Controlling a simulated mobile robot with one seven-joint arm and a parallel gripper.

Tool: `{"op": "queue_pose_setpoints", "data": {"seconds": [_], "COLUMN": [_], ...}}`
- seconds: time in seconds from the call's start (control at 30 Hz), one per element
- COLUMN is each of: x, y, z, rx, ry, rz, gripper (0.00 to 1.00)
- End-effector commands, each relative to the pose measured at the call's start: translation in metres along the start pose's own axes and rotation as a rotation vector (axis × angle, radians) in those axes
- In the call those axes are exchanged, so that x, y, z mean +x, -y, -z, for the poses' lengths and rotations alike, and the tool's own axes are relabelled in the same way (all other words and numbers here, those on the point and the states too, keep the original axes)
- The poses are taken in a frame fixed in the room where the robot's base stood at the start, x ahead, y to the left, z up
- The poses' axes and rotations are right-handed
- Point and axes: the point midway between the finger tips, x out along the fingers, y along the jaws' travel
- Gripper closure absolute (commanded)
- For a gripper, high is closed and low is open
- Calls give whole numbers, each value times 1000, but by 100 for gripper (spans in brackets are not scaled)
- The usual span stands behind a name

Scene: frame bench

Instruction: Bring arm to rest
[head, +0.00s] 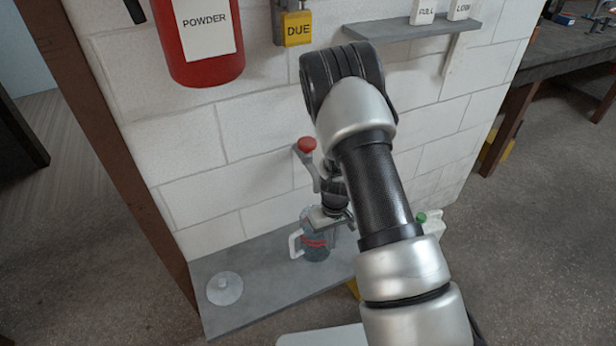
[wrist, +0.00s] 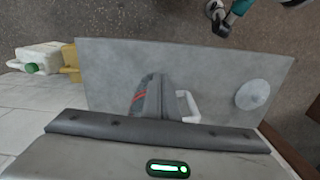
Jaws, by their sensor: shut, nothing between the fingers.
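My gripper (head: 326,220) hangs low in front of the white block wall in the head view, partly hidden by my own arm. It is shut and empty. In the wrist view its dark fingers (wrist: 154,97) are together above the grey bench (wrist: 215,62). A clear jug (head: 315,243) with red marks and a white handle stands on the bench beneath or just behind the gripper. Its handle also shows in the wrist view (wrist: 188,105). I cannot tell whether gripper and jug touch.
A round clear lid (head: 224,288) lies at the bench's left. A red-knobbed lever (head: 306,146) is close to the gripper. A red extinguisher (head: 200,45), a yellow tag (head: 297,29) and a small shelf (head: 410,28) are above. A white green-capped container (head: 432,222) stands right.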

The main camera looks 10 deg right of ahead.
Motion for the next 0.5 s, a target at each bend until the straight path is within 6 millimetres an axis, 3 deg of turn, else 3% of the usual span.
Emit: {"op": "queue_pose_setpoints", "data": {"seconds": [0.17, 0.27, 0.37, 0.5], "x": [-5, -30, -79, -167], "y": [0, 2, 8, 20], "z": [2, 9, 18, 18], "rx": [2, 14, 34, 66], "ry": [-5, -30, -73, -143], "rz": [1, 10, 28, 57], "gripper": [100, 100, 100, 100]}}
